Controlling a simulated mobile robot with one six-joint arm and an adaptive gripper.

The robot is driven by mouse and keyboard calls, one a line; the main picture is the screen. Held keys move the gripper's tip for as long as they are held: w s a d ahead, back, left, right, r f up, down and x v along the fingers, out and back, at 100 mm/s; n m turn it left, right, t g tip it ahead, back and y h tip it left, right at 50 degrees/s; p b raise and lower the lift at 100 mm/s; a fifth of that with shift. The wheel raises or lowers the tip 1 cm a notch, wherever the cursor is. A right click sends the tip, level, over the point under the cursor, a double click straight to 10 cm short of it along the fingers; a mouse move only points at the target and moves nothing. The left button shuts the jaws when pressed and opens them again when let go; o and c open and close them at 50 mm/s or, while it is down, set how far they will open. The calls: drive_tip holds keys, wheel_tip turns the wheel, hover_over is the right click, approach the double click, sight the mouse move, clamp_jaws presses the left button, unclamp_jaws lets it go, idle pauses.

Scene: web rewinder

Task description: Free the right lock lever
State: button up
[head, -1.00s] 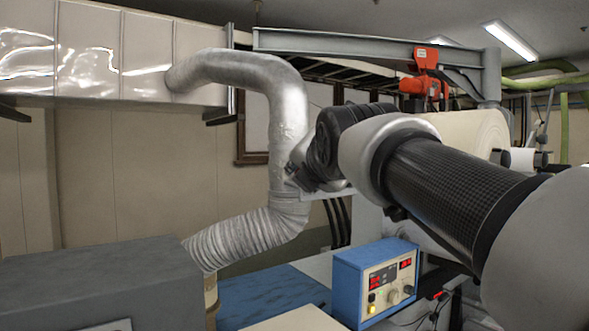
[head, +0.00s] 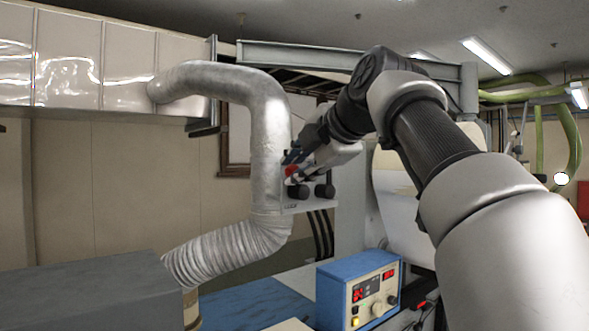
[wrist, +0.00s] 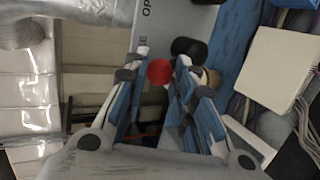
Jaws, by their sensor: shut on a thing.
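A red round knob (wrist: 159,72) sits between the fingertips of my gripper (wrist: 160,62) in the wrist view. The gripper is shut on it. In the head view the red knob (head: 291,171) shows at the tips of my gripper (head: 292,164), above a pale panel (head: 296,208). A black knob (wrist: 188,47) is just to the right of the red one in the wrist view. In the head view black knobs (head: 324,190) stand low on the panel. The lever's shaft is hidden, and I cannot tell which lever the red knob belongs to.
A silver flexible duct (head: 266,150) runs close to the left of the panel. A blue control box (head: 357,288) stands below. A large pale roll (head: 398,200) is behind my arm. A grey beam (head: 300,57) spans above.

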idle(0.4)
drive_tip(key=o, duration=0.7)
drive_tip(key=shift+w, duration=0.1)
drive_tip(key=o, duration=0.4)
drive_tip(key=shift+w+f, duration=0.1)
drive_tip(key=shift+w, duration=0.05)
drive_tip(key=shift+c, duration=0.2)
drive_tip(key=v, duration=1.2)
